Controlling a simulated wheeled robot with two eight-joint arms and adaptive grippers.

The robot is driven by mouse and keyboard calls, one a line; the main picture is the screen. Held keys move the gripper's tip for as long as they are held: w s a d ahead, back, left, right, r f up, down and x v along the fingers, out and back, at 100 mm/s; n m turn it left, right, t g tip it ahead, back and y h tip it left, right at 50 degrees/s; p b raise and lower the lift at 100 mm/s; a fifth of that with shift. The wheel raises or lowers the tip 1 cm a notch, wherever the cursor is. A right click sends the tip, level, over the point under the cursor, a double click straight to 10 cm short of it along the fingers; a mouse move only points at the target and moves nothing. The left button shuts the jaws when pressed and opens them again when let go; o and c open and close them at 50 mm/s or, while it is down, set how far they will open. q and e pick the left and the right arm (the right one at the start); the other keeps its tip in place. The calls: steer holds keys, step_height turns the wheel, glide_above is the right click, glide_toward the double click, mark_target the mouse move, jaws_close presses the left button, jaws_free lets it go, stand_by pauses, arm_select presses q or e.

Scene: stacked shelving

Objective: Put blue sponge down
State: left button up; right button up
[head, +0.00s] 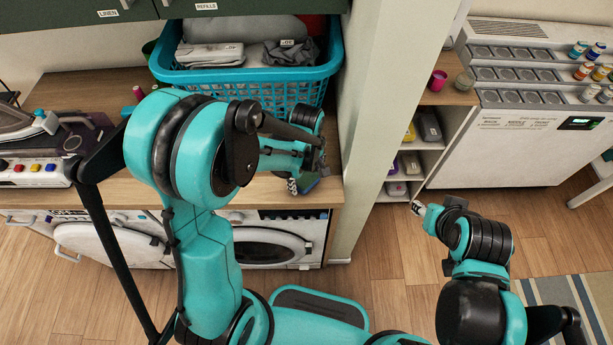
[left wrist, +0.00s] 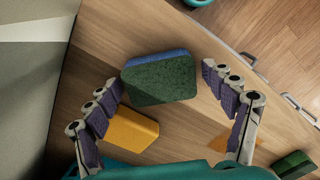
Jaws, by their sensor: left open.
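The blue sponge (left wrist: 158,78), with a thick dark green layer and a blue strip along one edge, is on or just above the wooden counter in the left wrist view. Part of it shows in the head view (head: 308,184) near the counter's front edge. My left gripper (left wrist: 161,76) is open, with its fingers on either side of the sponge and visible gaps between. In the head view my left gripper (head: 306,176) is over the counter, below the laundry basket. My right gripper (head: 417,208) is small at the right and its finger state is unclear.
A yellow sponge (left wrist: 132,128) lies close by on the counter, and a green block (left wrist: 293,164) lies at lower right. A teal laundry basket (head: 240,88) stands behind. A white post (head: 375,130) bounds the counter's right side. An iron (head: 28,120) stands at left.

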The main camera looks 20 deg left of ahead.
mark_target(306, 177)
arm_select(q)
step_height(306, 177, up, 11)
steer(key=p, duration=0.3)
steer(key=s+a+r+m+t, duration=0.4)
steer(key=s+r+m+t, duration=0.3)
steer(key=s+m, duration=0.3)
steer(key=shift+s+a+r+m, duration=0.15)
steer(key=shift+a+r+m, duration=0.2)
steer(key=shift+r+m, duration=0.6)
steer(key=shift+f, duration=0.15)
step_height(306, 177, down, 8)
steer(key=b, duration=0.8)
steer(key=shift+f, duration=0.2)
